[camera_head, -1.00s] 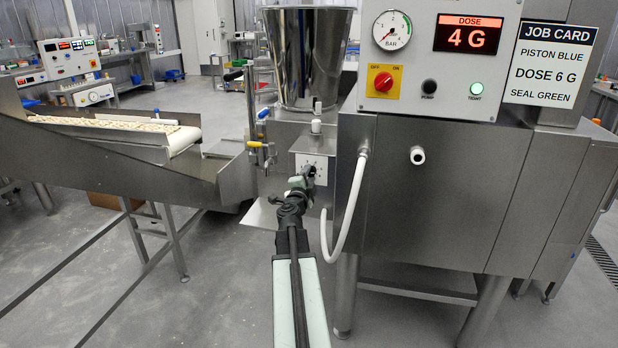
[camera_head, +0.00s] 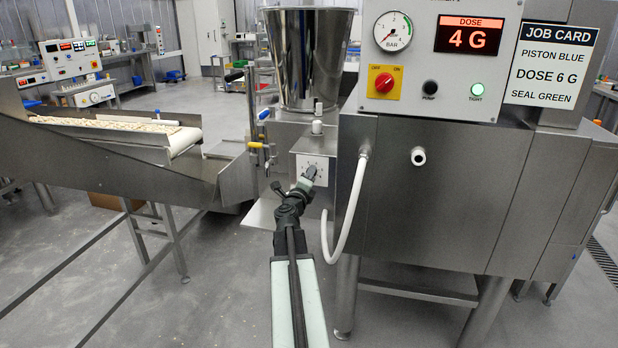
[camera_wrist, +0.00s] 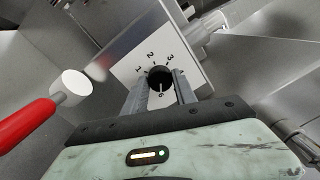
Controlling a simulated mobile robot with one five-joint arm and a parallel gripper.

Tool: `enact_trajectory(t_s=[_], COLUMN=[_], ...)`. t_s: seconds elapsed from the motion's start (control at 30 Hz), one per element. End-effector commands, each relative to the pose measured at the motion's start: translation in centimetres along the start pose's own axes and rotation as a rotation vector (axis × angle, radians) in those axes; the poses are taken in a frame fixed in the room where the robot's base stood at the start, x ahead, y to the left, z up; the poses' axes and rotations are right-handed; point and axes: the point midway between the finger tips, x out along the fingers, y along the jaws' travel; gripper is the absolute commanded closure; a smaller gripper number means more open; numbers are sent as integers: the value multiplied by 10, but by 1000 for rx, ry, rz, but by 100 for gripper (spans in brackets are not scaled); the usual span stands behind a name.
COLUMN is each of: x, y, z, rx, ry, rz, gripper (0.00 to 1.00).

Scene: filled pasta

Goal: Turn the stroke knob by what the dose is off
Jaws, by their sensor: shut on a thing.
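The stroke knob (camera_wrist: 160,76) is a dark round knob on a white numbered dial plate (camera_wrist: 124,72). My gripper (camera_wrist: 160,90) has one finger on each side of it and is shut on it. In the head view my gripper (camera_head: 307,180) reaches the dial plate (camera_head: 320,164) on the front of the steel block below the hopper. The fingers partly hide the dial, and I cannot tell the exact setting. The dose display (camera_head: 468,35) reads 4 G. The job card (camera_head: 553,62) reads piston blue, dose 6 G, seal green.
A steel hopper (camera_head: 308,60) stands above the block. A white hose (camera_head: 352,205) hangs just right of my gripper. A red handle (camera_wrist: 25,125) with a white end is close at left in the wrist view. A conveyor (camera_head: 110,130) stands at left.

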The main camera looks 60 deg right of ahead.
Motion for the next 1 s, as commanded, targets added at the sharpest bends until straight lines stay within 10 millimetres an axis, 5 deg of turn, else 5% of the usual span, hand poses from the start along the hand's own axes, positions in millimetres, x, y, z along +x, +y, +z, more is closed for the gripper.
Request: enact_trajectory(t_s=[0.53,0.57,0.63,1.0], x=[-1,-1,-1,-3], y=[0,0,0,0], z=[-1,-1,-1,0], rx=[30,29,29,27], ry=[3,3,3,1], rz=[0,0,0,0], gripper=[100,64,45,45])
